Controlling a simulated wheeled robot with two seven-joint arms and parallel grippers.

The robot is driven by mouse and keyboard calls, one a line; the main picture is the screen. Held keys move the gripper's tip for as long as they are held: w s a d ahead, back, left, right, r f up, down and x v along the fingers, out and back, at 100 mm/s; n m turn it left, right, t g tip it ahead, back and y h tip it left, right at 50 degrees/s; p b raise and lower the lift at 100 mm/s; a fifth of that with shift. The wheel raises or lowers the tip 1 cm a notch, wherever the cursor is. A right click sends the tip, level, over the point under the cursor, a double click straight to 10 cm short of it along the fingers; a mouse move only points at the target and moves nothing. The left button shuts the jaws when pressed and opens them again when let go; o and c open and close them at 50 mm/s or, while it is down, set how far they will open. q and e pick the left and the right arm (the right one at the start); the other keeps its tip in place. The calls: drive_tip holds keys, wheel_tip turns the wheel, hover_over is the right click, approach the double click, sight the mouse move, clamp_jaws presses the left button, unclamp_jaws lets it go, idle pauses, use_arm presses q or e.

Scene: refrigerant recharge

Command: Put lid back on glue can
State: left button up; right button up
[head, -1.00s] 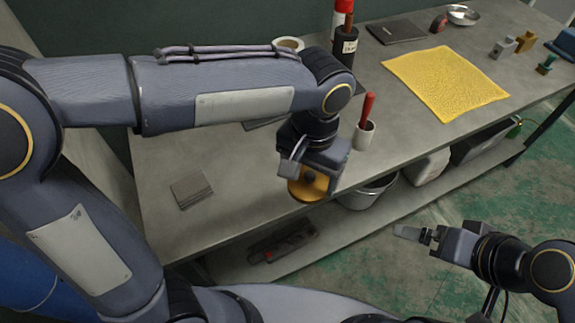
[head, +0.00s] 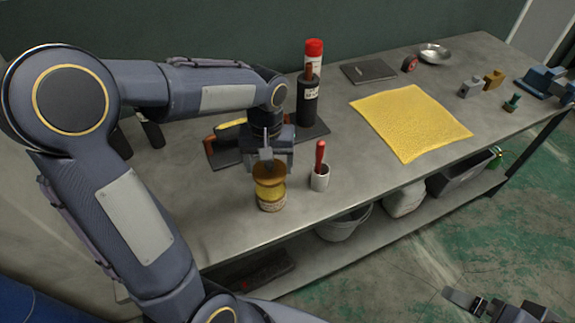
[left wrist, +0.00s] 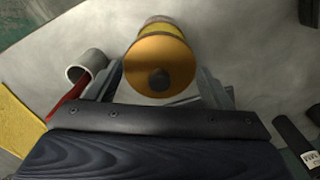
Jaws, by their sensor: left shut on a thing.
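The lid is over the glue can (head: 272,202), a small yellow can with a pale label, upright near the front edge of the bench. The left wrist view shows the lid (left wrist: 160,58) with its dark knob between the fingers, and part of the can (left wrist: 158,23) behind it. I cannot tell whether lid and can touch. My right gripper (head: 462,298) is low at the right, away from the bench; its jaws are unclear.
A white cup (head: 319,180) with a red-handled brush stands just right of the can. A yellow cloth (head: 410,120) lies to the right. The front left of the bench is clear.

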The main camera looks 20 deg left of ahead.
use_arm(q)
drive_tip(key=shift+f+b, duration=0.45)
drive_tip(key=shift+f, duration=0.3)
wheel_tip(320, 180, down, 4)
drive_tip(key=b, duration=0.3)
drive_tip(key=shift+f+b, duration=0.2)
drive_tip(key=shift+b, duration=0.1)
drive_tip(key=shift+f, duration=0.15)
drive_tip(key=shift+f, duration=0.15)
idle(0.6)
idle(0.8)
drive_tip(key=o, duration=1.1)
